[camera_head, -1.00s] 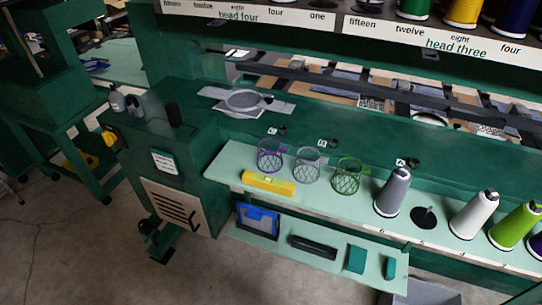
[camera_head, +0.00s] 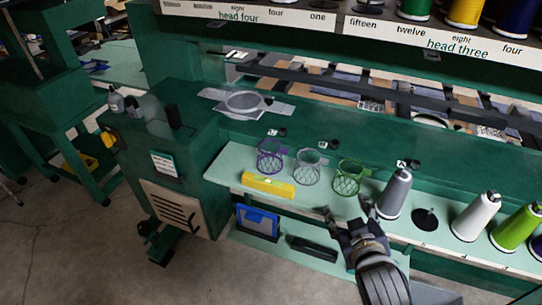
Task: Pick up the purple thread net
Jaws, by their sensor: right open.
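The purple thread net (camera_head: 270,157) is an open mesh cup standing upright on the pale green shelf (camera_head: 225,165), leftmost in a row of nets. A grey net (camera_head: 307,167) and a green net (camera_head: 347,178) stand to its right. My right gripper (camera_head: 347,211) has come in from the bottom right. It is open and empty, in front of the shelf, below the green net and the grey thread cone. It is to the right of the purple net and apart from it. My left gripper is not in view.
A yellow level (camera_head: 268,187) lies on the shelf just in front of the purple net. A grey thread cone (camera_head: 396,193), a white cone (camera_head: 475,216) and a green cone (camera_head: 514,226) stand to the right.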

